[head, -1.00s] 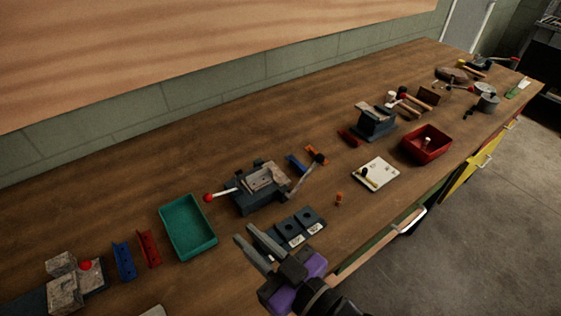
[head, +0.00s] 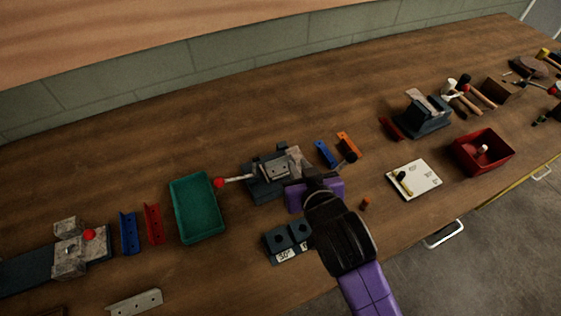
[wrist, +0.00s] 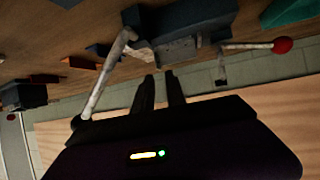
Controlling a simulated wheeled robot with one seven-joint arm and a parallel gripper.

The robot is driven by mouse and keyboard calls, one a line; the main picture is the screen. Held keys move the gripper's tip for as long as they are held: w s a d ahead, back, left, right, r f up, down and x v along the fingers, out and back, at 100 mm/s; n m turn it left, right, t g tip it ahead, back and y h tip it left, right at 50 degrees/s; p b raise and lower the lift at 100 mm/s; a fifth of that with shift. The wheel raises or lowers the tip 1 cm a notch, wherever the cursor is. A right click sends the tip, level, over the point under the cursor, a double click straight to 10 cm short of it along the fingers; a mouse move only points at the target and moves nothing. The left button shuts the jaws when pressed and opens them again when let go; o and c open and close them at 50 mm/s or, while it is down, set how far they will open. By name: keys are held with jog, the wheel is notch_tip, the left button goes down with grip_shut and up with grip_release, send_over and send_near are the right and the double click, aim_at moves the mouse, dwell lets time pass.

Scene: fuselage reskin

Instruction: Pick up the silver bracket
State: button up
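A silver piece with holes (head: 278,171) sits in a dark clamp fixture (head: 262,188) with a red-knobbed lever; it also shows in the wrist view (wrist: 180,47). Another silver angle bracket with holes (head: 135,302) lies at the front left of the bench. I cannot tell which one the task names. My gripper (wrist: 160,76) points at the fixture, its two fingers apart with nothing between them. In the head view its purple body (head: 315,194) covers the fixture's right front and hides the fingertips.
A green tray (head: 174,210) stands left of the fixture, with red (head: 154,224) and blue (head: 129,233) brackets beyond. Dark labelled blocks (head: 277,243) lie in front. A white board (head: 425,191) and red bin (head: 467,163) stand right. The bench's back is clear.

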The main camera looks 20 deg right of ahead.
aim_at(294, 159)
jog(key=shift+p+x, duration=0.35)
jog(key=shift+x, duration=1.95)
jog(key=shift+s+f, duration=0.2)
grip_shut()
